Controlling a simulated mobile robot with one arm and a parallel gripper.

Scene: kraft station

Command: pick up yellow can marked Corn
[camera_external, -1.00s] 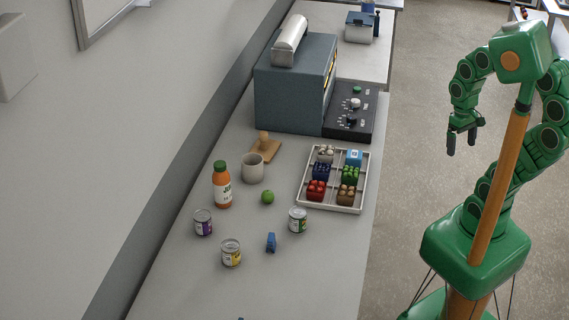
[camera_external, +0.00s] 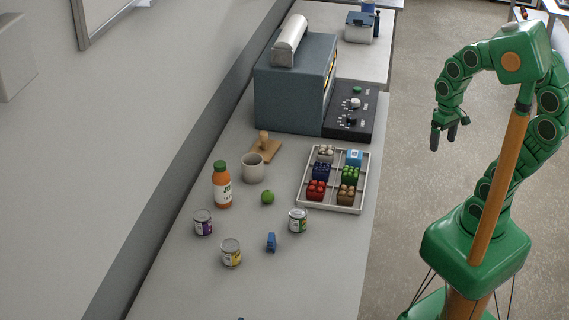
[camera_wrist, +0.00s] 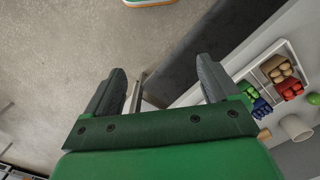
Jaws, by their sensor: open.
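The yellow-labelled can (camera_external: 231,253) stands upright on the counter at the lower middle of the external view; its lettering is too small to read. My gripper (camera_external: 444,143) is in the air beyond the counter's right edge, far to the right of the can and higher in the picture. It is open and empty, with its fingers pointing down. In the wrist view my gripper (camera_wrist: 166,85) has its two dark fingers spread apart with nothing between them. The can is not visible in the wrist view.
A purple-labelled can (camera_external: 203,222), a green-labelled can (camera_external: 298,220) and a small blue object (camera_external: 271,242) stand near the yellow can. An orange bottle (camera_external: 222,186), a mug (camera_external: 252,168), a green ball (camera_external: 267,197) and a compartment tray (camera_external: 302,198) lie farther back.

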